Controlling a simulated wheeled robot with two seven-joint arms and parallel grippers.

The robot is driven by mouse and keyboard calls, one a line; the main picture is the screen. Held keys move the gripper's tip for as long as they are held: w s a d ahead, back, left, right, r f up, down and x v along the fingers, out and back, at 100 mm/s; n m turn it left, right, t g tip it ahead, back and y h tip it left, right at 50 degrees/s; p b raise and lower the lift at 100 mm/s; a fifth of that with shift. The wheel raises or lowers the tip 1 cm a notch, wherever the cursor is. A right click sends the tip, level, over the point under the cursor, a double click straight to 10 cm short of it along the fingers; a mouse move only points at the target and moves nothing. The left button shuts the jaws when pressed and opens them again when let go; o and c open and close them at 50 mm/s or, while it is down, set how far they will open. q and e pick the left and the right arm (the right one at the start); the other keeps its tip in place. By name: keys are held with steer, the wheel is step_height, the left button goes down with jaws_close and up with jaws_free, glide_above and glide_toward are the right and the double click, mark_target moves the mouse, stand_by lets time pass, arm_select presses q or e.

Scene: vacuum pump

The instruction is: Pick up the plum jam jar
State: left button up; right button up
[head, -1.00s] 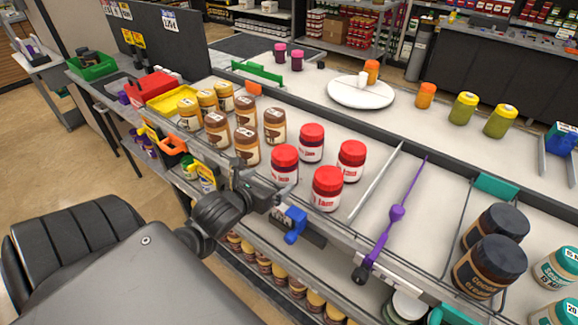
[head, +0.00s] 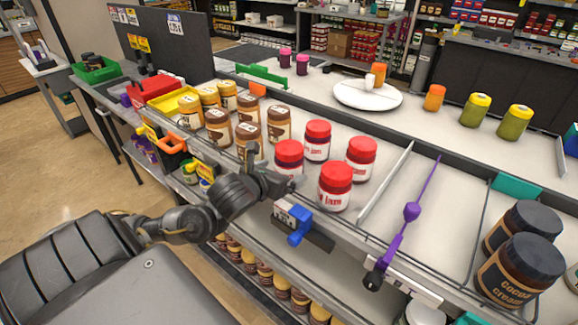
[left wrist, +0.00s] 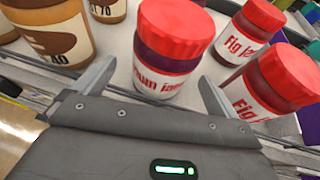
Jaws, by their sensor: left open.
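The plum jam jar (head: 289,156) has a red lid and stands upright on the shelf, at the near left of a group of red-lidded jars. In the left wrist view the plum jam jar (left wrist: 170,48) stands ahead, roughly between the fingers, its label partly readable and purple jam showing below the lid. My left gripper (head: 271,170) is open and empty at the jar's near side; its fingers also show in the left wrist view (left wrist: 158,80). The head view does not show clearly whether they touch the jar. My right gripper is not in view.
Fig jam jars (left wrist: 270,85) stand close on the right. Brown-labelled jars (head: 249,134) stand close on the left. A blue clip (head: 299,225) sits on the shelf's front edge, and a white divider (head: 385,182) lies right of the jams.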

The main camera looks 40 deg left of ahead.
arm_select(q)
steer(key=p+x, duration=0.3)
steer(key=x, duration=0.1)
steer(key=shift+w+d+r, duration=0.1)
steer(key=shift+w+r, duration=0.05)
steer(key=shift+r, duration=0.15)
steer(key=shift+w+f, duration=0.2)
steer(key=shift+f, duration=0.1)
steer(key=c, duration=1.4)
